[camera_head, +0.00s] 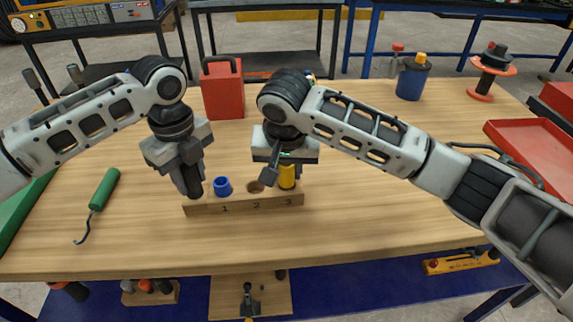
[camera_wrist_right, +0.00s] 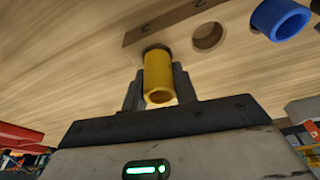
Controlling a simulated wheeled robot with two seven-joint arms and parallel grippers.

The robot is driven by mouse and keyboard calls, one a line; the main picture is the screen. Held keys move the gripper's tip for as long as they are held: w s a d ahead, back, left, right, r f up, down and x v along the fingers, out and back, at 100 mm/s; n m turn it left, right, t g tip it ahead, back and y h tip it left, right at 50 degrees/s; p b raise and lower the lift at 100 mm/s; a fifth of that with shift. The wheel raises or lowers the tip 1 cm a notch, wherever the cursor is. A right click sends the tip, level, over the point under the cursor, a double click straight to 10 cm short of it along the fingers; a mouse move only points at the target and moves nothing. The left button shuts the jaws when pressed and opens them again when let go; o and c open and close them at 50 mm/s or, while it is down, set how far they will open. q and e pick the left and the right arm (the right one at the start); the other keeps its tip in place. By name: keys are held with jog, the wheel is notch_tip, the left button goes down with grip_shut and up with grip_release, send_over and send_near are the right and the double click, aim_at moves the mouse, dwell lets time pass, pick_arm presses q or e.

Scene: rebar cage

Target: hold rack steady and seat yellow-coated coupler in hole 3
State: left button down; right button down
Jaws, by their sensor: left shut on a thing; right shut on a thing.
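The wooden rack (camera_head: 240,205) lies on the table with holes numbered 1, 2 and 3. My left gripper (camera_head: 193,190) points down at the rack's left end and is shut on it. My right gripper (camera_head: 284,176) is shut on the yellow coupler (camera_head: 288,176) at hole 3. In the right wrist view the coupler (camera_wrist_right: 158,78) sits between both fingers, its far end at the dark rim of the hole. How deep it goes cannot be told. A blue coupler (camera_head: 223,187) stands in hole 1. Hole 2 (camera_head: 255,187) is empty.
A green-handled hook tool (camera_head: 104,190) lies to the left. A red canister (camera_head: 222,88) stands behind the grippers. A blue container (camera_head: 412,78), a red-based spool (camera_head: 490,75) and a red tray (camera_head: 530,145) are at the right. The table in front of the rack is clear.

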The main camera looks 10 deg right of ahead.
jog(key=shift+f, duration=0.3)
jog(key=c, duration=1.1)
grip_release()
jog(key=v, duration=1.3)
jog(key=shift+w+r, duration=0.1)
jog(key=shift+r, duration=0.05)
pick_arm(q)
jog(key=c, duration=1)
grip_release()
jog(key=shift+r, duration=0.15)
